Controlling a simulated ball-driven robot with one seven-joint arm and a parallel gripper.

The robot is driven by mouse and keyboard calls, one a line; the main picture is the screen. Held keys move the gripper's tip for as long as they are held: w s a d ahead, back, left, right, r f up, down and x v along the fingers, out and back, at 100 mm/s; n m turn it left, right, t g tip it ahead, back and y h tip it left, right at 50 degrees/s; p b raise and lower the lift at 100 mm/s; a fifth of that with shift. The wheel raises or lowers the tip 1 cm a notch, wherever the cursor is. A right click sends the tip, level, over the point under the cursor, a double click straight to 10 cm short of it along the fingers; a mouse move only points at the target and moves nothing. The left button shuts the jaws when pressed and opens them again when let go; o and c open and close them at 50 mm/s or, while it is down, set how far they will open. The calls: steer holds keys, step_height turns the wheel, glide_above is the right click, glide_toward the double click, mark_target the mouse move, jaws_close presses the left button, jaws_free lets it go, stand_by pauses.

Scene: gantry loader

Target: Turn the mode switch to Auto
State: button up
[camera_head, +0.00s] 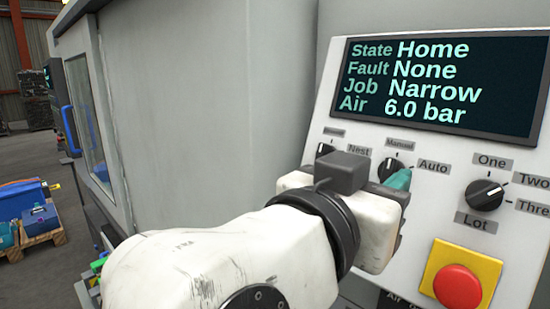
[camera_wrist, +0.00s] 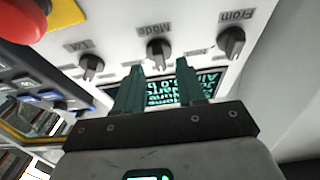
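The mode switch (camera_head: 390,169) is a dark round knob on the sloped panel, between the labels Manual (camera_head: 399,144) and Auto (camera_head: 433,167). Its exact pointing direction is too small to read surely. In the wrist view, which is upside down, the mode switch (camera_wrist: 159,50) lies just beyond and between my two teal fingertips. My gripper (camera_wrist: 160,68) is open, with nothing between the fingers. In the head view my gripper (camera_head: 399,180) is close in front of the switch, and its body hides the lower part of the panel there.
The From knob (camera_wrist: 232,41) and the Lot knob (camera_head: 484,195) flank the switch. A red push button (camera_head: 457,287) on a yellow plate sits below Lot. The screen (camera_head: 440,85) above reads Home, None, Narrow, 6.0 bar. A grey machine wall (camera_head: 220,90) stands at left.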

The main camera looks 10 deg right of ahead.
mark_target(390, 172)
steer(key=shift+x, duration=1.2)
steer(key=shift+c, duration=0.3)
jaws_close()
